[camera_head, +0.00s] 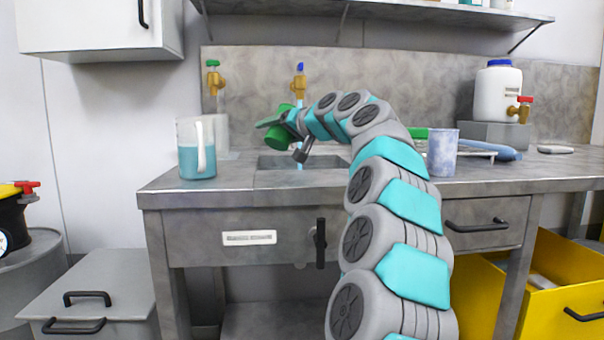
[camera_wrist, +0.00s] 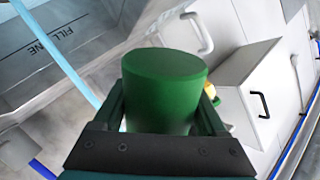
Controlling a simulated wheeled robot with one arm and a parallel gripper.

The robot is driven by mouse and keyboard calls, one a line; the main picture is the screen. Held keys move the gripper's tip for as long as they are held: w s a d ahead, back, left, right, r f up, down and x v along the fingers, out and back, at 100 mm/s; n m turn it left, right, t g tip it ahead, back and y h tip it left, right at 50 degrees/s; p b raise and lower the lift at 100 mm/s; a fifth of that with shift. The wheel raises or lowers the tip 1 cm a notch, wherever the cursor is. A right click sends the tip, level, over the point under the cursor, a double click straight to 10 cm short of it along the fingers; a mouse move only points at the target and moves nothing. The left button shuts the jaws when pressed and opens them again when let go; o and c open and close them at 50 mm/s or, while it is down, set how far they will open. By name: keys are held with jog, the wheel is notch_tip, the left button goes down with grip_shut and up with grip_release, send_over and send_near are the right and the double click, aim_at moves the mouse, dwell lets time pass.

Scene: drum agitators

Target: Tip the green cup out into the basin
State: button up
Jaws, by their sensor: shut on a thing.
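My gripper (camera_head: 270,122) is shut on the green cup (camera_head: 278,141), above the basin (camera_head: 290,160) at its back left. In the wrist view, the green cup (camera_wrist: 165,85) sits between both fingers, with a plain green end facing the camera. I cannot tell whether that end is the base or the mouth, or what the cup holds. The basin's inner wall with a fill line mark (camera_wrist: 50,45) shows at upper left there. A light blue stream (camera_wrist: 68,55) runs close to the cup's left side.
A blue-topped brass tap (camera_head: 300,82) stands behind the basin, and a green-topped tap (camera_head: 214,80) is left of it. A clear jug with blue liquid (camera_head: 197,150) stands left of the basin. A pale cup (camera_head: 442,153) stands right of my arm.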

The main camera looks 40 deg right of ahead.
jog(key=shift+s+a+r+n+t+h+b, duration=0.3)
jog(key=shift+a+r+n+b, duration=0.35)
jog(key=shift+n+b, duration=0.6)
jog(key=shift+s+a+r+n+t+y+b, duration=0.1)
jog(key=shift+a+r+n+t+b, duration=0.6)
jog(key=shift+b, duration=0.9)
jog(key=shift+s+a+r+n+t+h+b, duration=0.1)
jog(key=shift+s+a+r+n+h+b, duration=0.2)
jog(key=shift+r+n+b, duration=0.75)
jog(key=shift+w+f+n+b, duration=0.15)
jog(key=shift+f+n+b, duration=0.2)
jog(key=shift+n, duration=0.05)
